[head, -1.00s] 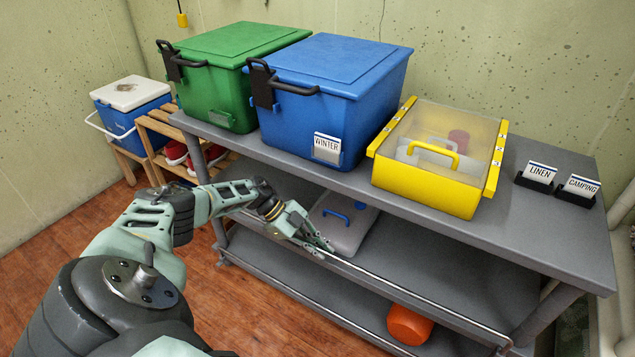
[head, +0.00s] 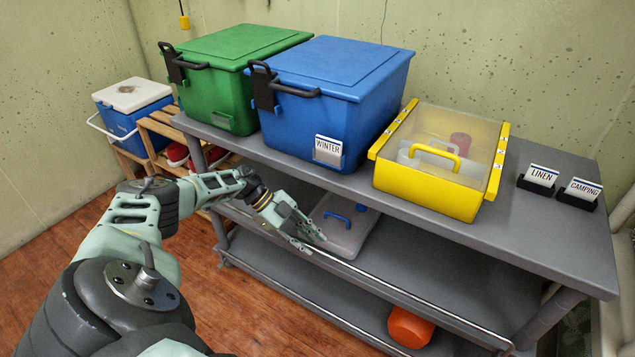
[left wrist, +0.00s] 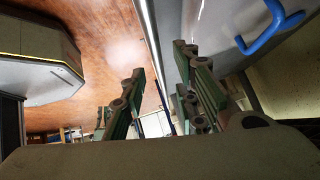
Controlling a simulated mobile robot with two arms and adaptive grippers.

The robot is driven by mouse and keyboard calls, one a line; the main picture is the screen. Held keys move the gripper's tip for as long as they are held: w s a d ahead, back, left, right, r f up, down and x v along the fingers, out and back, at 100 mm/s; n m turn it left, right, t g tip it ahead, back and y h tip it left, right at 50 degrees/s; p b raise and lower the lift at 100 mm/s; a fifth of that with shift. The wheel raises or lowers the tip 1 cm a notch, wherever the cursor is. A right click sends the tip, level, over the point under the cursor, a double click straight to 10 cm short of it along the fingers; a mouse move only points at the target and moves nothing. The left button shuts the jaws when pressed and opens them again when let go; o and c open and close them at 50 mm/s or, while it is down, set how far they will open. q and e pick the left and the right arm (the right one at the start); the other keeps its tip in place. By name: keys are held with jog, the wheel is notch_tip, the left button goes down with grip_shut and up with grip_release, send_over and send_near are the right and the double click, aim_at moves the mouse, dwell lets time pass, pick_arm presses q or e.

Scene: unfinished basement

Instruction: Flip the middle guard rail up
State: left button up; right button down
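The middle guard rail (head: 385,288) is a thin metal bar along the front edge of the grey rack's middle shelf (head: 400,255). It lies low, roughly level with the shelf. My left gripper (head: 314,245) is at the rail's left-centre part, with its fingers apart. In the left wrist view the fingers (left wrist: 160,62) are open, and the bright rail (left wrist: 150,40) runs through the gap between them in the picture. I cannot tell whether they touch it. The rail's left part is partly hidden behind my arm. My right gripper is out of view.
A grey case (head: 340,228) with a blue handle lies on the middle shelf just behind the gripper. A yellow box (head: 425,195) and blue bin (head: 335,100) stand on the top above. An orange object (head: 410,327) lies on the lower shelf. The floor in front is clear.

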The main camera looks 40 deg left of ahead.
pick_arm(q)
jog(key=v, duration=0.7)
dwell(0.5)
